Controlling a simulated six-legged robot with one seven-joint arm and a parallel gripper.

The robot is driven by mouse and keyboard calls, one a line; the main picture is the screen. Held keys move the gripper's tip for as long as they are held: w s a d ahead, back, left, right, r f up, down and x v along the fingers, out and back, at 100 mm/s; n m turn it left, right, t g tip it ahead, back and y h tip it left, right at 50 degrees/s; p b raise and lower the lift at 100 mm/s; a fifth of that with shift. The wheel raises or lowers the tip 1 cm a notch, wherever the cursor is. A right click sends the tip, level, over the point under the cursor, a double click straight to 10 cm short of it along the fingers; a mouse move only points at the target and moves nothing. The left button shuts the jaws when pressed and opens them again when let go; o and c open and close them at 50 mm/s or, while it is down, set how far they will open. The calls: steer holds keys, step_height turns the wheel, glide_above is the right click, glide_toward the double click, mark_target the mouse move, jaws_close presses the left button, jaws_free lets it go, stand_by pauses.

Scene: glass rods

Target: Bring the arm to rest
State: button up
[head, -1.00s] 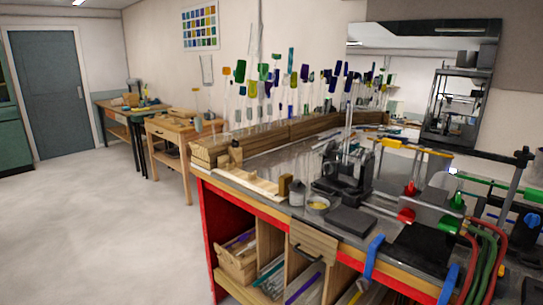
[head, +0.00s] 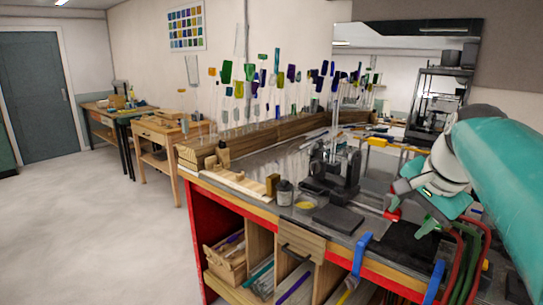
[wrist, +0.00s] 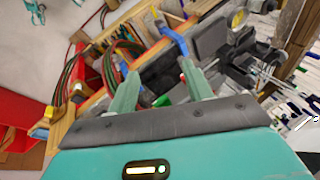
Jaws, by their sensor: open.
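My arm enters from the right edge of the head view, a teal link with grey and white joints. My gripper (head: 436,236) hangs over the right part of the workbench, above the torch and hose area, and partly blends with the green and red parts there. In the wrist view my gripper (wrist: 160,70) shows two pale green fingers spread apart with nothing between them. Beyond the fingers lie dark plates and blue clamps. How high the fingertips are above the bench I cannot tell.
The workbench (head: 240,192) has a red frame and shelves. Colour-tipped glass rods stand in a wooden rack (head: 255,137) at its back. The floor (head: 90,235) at left is clear.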

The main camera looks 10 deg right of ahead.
steer(key=s+a+f+n, duration=0.5)
steer(key=a+f+n, duration=0.1)
steer(key=a+f, duration=0.2)
steer(key=s+a+f+n, duration=0.6)
steer(key=a+f+n, duration=0.1)
steer(key=a+f, duration=0.1)
steer(key=shift+a, duration=0.45)
steer(key=shift+s+d+f, duration=0.1)
steer(key=shift+d, duration=0.1)
